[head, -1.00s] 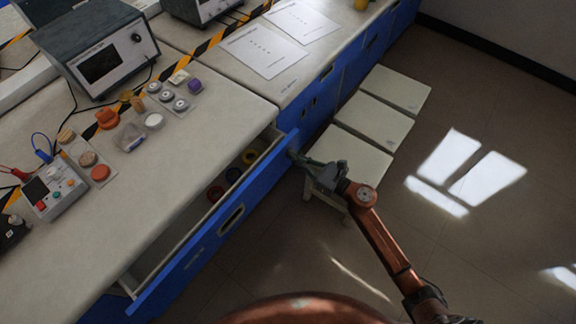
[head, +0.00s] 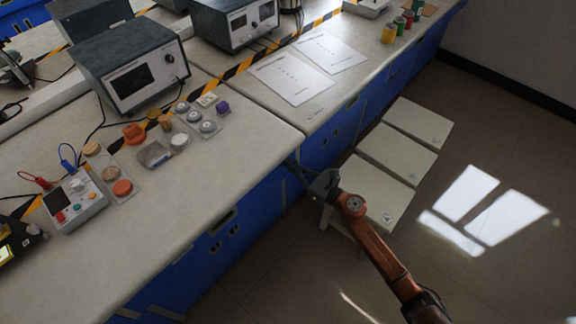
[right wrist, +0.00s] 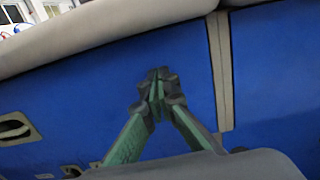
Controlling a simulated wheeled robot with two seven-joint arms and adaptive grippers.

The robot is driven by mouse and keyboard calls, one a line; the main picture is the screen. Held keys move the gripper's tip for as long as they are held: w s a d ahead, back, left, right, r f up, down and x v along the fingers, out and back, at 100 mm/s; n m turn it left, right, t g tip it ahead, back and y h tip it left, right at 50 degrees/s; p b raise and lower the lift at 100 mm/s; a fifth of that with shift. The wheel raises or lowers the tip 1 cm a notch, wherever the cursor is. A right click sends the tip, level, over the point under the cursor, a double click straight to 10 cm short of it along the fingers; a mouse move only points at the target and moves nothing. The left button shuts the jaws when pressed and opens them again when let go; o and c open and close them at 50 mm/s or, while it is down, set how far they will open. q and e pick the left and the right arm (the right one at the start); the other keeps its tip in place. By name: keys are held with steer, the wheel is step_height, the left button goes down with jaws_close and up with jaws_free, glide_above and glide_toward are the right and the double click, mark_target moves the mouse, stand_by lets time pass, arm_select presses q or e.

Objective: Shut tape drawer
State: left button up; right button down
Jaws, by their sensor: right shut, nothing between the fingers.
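The tape drawer's blue front (head: 222,226) lies in line with the bench front under the worktop, and its inside and the tapes are hidden. In the right wrist view the blue drawer front (right wrist: 90,95) fills most of the picture, with a slot handle at the left and a pale vertical strip at its right edge. My right gripper (head: 290,164) is at the bench front near the drawer's far end, just below the worktop edge. In the right wrist view its green-sided fingers (right wrist: 158,78) meet at the tips, shut and empty, against or very close to the blue front. My left gripper is out of view.
The worktop (head: 190,205) above carries instruments (head: 130,70), a small meter box (head: 75,203), and trays of small round parts (head: 202,122). Pale stools (head: 397,153) stand on the floor right of the bench, close to my right arm.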

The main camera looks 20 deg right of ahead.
steer(key=shift+r, duration=0.1)
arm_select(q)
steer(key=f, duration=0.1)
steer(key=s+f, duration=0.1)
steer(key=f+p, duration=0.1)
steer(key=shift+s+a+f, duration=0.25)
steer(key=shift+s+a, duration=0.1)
arm_select(e)
steer(key=v, duration=1.4)
